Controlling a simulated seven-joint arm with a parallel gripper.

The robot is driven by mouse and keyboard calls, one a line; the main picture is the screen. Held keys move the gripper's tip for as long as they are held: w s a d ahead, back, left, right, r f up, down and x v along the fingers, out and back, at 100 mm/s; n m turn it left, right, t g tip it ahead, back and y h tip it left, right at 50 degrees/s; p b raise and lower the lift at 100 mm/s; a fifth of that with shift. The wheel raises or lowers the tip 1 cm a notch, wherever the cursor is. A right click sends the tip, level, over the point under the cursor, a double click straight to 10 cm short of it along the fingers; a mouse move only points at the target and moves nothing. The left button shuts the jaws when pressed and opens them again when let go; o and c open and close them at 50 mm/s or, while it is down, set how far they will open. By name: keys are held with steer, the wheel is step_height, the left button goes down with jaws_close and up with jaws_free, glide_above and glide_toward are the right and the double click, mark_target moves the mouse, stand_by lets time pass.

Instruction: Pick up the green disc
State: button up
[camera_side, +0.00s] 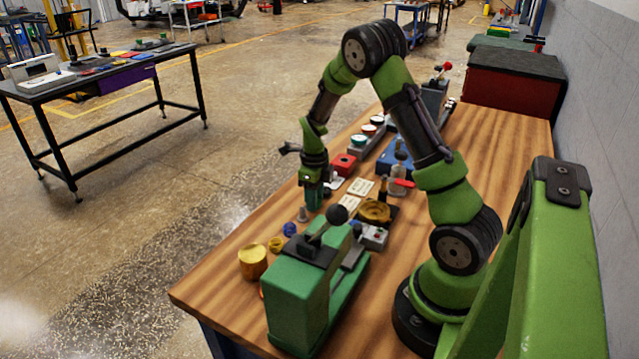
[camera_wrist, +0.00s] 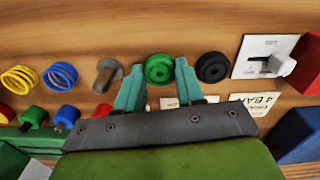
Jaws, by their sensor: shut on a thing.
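The green disc (camera_wrist: 158,68) is a ridged round piece with a small centre. In the wrist view it lies between the two teal fingertips of my gripper (camera_wrist: 159,72). The fingers are shut on its left and right sides. In the side view my gripper (camera_side: 314,198) points down at the wooden bench near its left edge. The disc cannot be made out there, hidden by the fingers. I cannot tell whether the disc is clear of the bench.
A black disc (camera_wrist: 213,67) is close right of the fingers, and a grey bolt (camera_wrist: 107,75) close left. Blue (camera_wrist: 60,77) and yellow (camera_wrist: 19,79) coils lie further left. A white switch plate (camera_wrist: 250,48) is to the right. A green machine (camera_side: 295,285) stands at the bench's front.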

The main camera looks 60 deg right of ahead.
mark_target(320, 200)
steer(key=shift+r, duration=0.1)
step_height(320, 200, up, 10)
steer(key=s+d+r, duration=0.1)
steer(key=s+f, duration=0.1)
steer(key=s, duration=0.4)
steer(key=s+f, duration=0.1)
steer(key=s, duration=0.4)
steer(key=s+f, duration=0.1)
steer(key=s, duration=0.4)
steer(key=shift+d+f, duration=0.2)
steer(key=shift+f, duration=0.2)
steer(key=shift+s+f, duration=0.1)
steer(key=shift+f, duration=1.2)
steer(key=shift+f, duration=0.4)
steer(key=shift+f, duration=0.3)
